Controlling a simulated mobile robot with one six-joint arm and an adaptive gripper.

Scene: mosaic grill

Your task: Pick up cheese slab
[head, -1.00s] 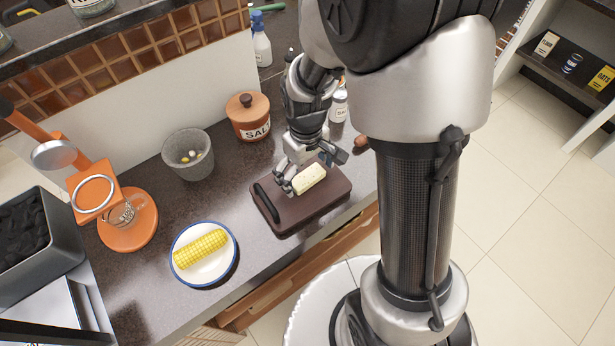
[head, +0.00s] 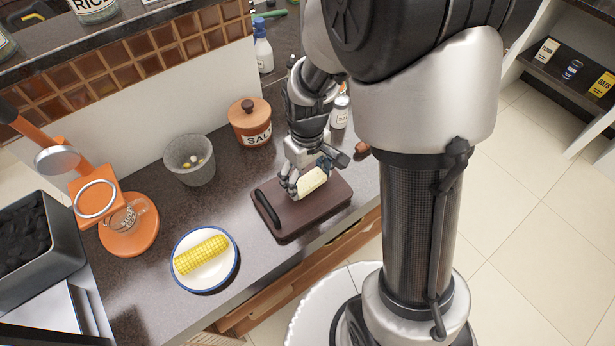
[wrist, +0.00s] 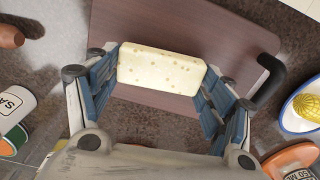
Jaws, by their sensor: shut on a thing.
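The cheese slab (head: 312,182) is a pale yellow block with small holes, over the brown cutting board (head: 318,208). My gripper (head: 306,180) comes down on it from above and behind. In the wrist view the slab (wrist: 161,70) spans the space between the two blue-padded fingers of my gripper (wrist: 160,78), which touch its two ends. The fingers are shut on it. I cannot tell for sure whether the slab is clear of the board (wrist: 150,104) or still touches it.
A corn cob (head: 201,256) lies on a blue-rimmed plate (head: 234,275) left of the board. A grey pot (head: 190,172), a salt jar (head: 250,118) and a shaker (head: 341,112) stand behind. An orange appliance (head: 130,238) is at the left.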

